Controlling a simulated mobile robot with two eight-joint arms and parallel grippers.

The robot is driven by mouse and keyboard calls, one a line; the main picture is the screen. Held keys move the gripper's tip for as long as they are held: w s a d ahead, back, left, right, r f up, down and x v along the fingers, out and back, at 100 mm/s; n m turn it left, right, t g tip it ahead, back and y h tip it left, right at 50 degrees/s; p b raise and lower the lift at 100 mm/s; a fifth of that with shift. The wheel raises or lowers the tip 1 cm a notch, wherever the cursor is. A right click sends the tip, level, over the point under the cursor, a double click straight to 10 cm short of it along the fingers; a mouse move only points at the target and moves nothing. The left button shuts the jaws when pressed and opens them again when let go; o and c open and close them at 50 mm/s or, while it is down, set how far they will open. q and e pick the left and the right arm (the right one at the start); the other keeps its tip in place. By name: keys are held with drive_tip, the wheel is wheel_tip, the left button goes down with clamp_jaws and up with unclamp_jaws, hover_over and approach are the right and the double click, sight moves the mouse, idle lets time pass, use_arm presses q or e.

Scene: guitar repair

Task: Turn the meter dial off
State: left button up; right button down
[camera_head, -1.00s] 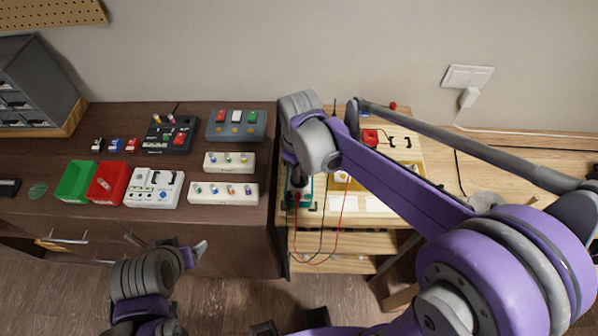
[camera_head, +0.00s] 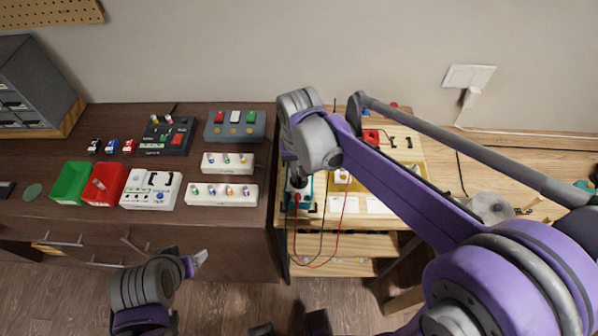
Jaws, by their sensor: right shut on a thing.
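The meter (camera_head: 306,204) is a teal-edged box at the left end of the light wooden bench, with a red and a dark lead hanging down in front. My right gripper (camera_head: 298,186) points down onto the meter's face, and my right wrist covers much of it. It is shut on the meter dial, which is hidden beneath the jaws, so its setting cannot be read. My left gripper (camera_head: 199,259) is low in front of the dark cabinet, away from the meter; its jaws are too unclear to tell if open or shut.
A green bin (camera_head: 70,183), a red bin (camera_head: 104,172), a white box with controls (camera_head: 150,190) and knob strips (camera_head: 222,194) stand on the dark cabinet to the left. A yellow tray (camera_head: 350,184) lies right of the meter. My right arm spans the bench.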

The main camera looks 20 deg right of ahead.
sight(299, 177)
drive_tip(key=shift+m, duration=0.5)
drive_tip(key=c, duration=0.9)
unclamp_jaws()
drive_tip(key=shift+o, duration=0.2)
drive_tip(key=shift+r, duration=0.1)
wheel_tip(299, 177, up, 11)
drive_tip(key=shift+p, duration=0.35)
drive_tip(key=shift+f, duration=0.2)
